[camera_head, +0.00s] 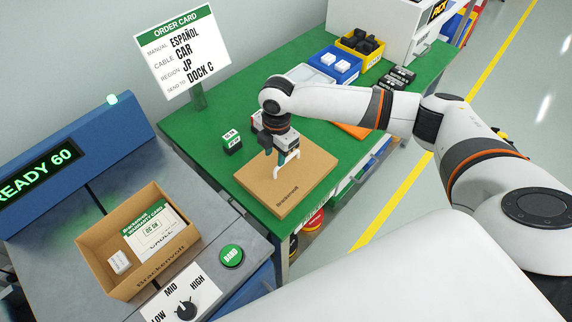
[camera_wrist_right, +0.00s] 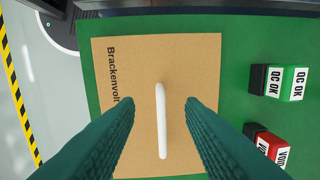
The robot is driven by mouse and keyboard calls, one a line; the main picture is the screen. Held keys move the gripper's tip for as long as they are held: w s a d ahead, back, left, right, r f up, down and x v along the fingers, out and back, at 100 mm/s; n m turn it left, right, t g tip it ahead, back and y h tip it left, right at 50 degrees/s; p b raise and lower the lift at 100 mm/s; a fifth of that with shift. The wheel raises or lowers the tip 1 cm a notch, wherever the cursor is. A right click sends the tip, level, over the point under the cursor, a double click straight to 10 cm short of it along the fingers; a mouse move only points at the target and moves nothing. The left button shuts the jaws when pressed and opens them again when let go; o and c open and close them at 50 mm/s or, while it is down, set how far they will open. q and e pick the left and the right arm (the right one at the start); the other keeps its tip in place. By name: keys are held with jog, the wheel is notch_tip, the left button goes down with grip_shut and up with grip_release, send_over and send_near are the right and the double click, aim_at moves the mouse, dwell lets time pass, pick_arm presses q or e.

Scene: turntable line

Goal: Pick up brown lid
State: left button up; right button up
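The brown lid (camera_head: 297,184) lies flat on the green table, with a white bar handle (camera_head: 280,172) standing on it. In the right wrist view the lid (camera_wrist_right: 197,62) fills the middle and its white handle (camera_wrist_right: 161,120) runs between my fingers. My right gripper (camera_head: 277,160) is above the lid at the handle. In the right wrist view the right gripper (camera_wrist_right: 160,115) is open, one teal finger on each side of the handle with gaps. My left gripper is not in view.
An open cardboard box (camera_head: 186,250) with a card and a small white item stands on the grey station. Stamps (camera_head: 232,144) stand beside the lid. A blue bin (camera_head: 337,66) and a yellow bin (camera_head: 361,47) stand farther back. An order card (camera_head: 183,50) stands behind.

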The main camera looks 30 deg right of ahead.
notch_tip(320, 180, up, 3)
send_over(287, 160)
jog(key=shift+h, duration=0.3)
jog(key=f, duration=0.4)
jog(key=f+p, duration=0.1)
jog(key=f, duration=0.1)
jog(key=shift+w+d+f, duration=0.2)
jog(key=shift+w+d, duration=0.05)
jog(key=shift+w, duration=0.1)
jog(key=f, duration=0.1)
jog(key=f+p, duration=0.1)
jog(key=f, duration=0.2)
jog(key=shift+s+a, duration=0.15)
jog(key=shift+a, duration=0.1)
jog(key=shift+f, duration=0.65)
grip_shut()
